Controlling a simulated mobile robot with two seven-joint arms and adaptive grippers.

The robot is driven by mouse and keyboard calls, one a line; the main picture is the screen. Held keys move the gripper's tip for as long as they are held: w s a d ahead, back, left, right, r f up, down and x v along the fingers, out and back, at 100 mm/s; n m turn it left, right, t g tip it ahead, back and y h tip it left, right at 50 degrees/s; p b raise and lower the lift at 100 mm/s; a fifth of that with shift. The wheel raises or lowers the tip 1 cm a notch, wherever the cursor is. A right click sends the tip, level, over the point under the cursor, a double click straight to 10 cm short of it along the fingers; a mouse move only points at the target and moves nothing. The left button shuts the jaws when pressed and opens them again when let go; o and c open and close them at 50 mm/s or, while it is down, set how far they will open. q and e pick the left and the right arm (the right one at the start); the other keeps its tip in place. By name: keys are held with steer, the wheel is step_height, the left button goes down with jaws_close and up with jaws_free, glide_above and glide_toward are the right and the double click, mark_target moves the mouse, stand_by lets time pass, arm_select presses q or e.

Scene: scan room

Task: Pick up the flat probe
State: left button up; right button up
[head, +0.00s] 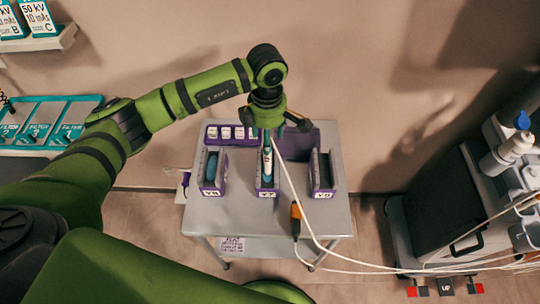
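My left gripper (268,123) points down over the small grey table, directly above the middle purple holder (267,193). A white and teal probe (267,162) stands in that holder, its upper end close under the fingers. I cannot tell whether the fingers touch it or how far apart they are. A blue rounded item (211,165) sits in the left purple holder (218,186). The right purple holder (322,190) looks empty. An orange piece (296,219) with a pale cable lies at the table's front edge. Which item is the flat probe is not clear. My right gripper is out of view.
A purple rack (212,141) with several white bottles stands at the table's back left. Pale cables (316,238) run from the table to a cart (480,190) with bottles at the right. Teal filter trays (40,122) and a shelf (45,42) are at the left.

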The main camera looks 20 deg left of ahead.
arm_select(q)
steer(key=shift+s+d+f+p, duration=0.1)
steer(key=shift+s+f+p, duration=0.65)
steer(key=shift+p, duration=0.2)
step_height(320, 180, down, 2)
steer(key=shift+w+f, duration=0.15)
steer(key=shift+f, duration=0.05)
steer(key=shift+w+f, duration=0.15)
steer(key=shift+f, duration=0.15)
jaws_close()
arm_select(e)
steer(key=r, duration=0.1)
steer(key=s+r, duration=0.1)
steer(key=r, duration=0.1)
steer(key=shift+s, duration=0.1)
arm_select(q)
steer(key=shift+r, duration=0.1)
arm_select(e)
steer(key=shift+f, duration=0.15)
